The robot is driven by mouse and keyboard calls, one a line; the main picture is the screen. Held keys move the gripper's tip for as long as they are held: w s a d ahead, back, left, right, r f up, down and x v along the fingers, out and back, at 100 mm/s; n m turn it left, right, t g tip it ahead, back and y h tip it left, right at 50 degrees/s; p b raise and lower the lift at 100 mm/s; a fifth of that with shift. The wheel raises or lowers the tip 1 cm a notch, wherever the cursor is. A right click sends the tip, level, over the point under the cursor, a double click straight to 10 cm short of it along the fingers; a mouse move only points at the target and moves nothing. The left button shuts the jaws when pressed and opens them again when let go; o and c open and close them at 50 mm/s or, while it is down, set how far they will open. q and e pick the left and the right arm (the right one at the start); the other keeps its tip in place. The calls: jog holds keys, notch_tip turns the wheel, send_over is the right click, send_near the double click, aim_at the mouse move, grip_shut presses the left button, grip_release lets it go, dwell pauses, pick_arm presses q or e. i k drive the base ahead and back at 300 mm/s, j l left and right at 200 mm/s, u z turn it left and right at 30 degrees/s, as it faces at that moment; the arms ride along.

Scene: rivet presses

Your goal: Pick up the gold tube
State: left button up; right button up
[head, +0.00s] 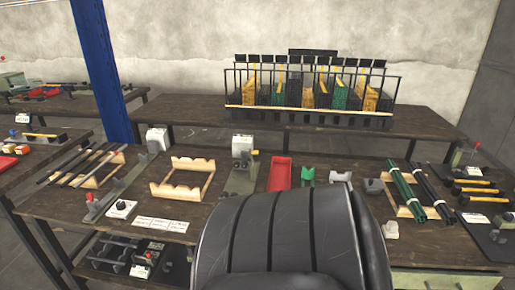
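I cannot make out a clear gold tube. Dark and grey rods (88,165) lie across a wooden cradle at the left of the near bench. Dark green tubes (405,190) and black tubes (432,187) lie on another wooden cradle at the right. The wooden cradle (182,195) between them is empty. Yellow and green pieces stand in a black rack (310,121) on the back bench, too small to identify. Neither gripper is in view. A large black part of my own body covers the bottom middle and hides part of the bench.
A press (242,165) stands mid-bench beside a red tray (280,173) and a green holder (307,176). Yellow-handled tools (475,190) lie at the right. A blue post (98,60) rises at the left.

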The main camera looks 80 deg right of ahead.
aim_at(507, 202)
jog(key=z, duration=3.2)
jog(key=i+l+z, duration=0.15)
jog(key=z, duration=0.25)
jog(key=i+z, duration=0.25)
jog(key=z, duration=0.15)
jog(key=i+z, duration=0.2)
jog(key=z, duration=0.2)
jog(key=i+j, duration=0.1)
jog(key=i, duration=0.4)
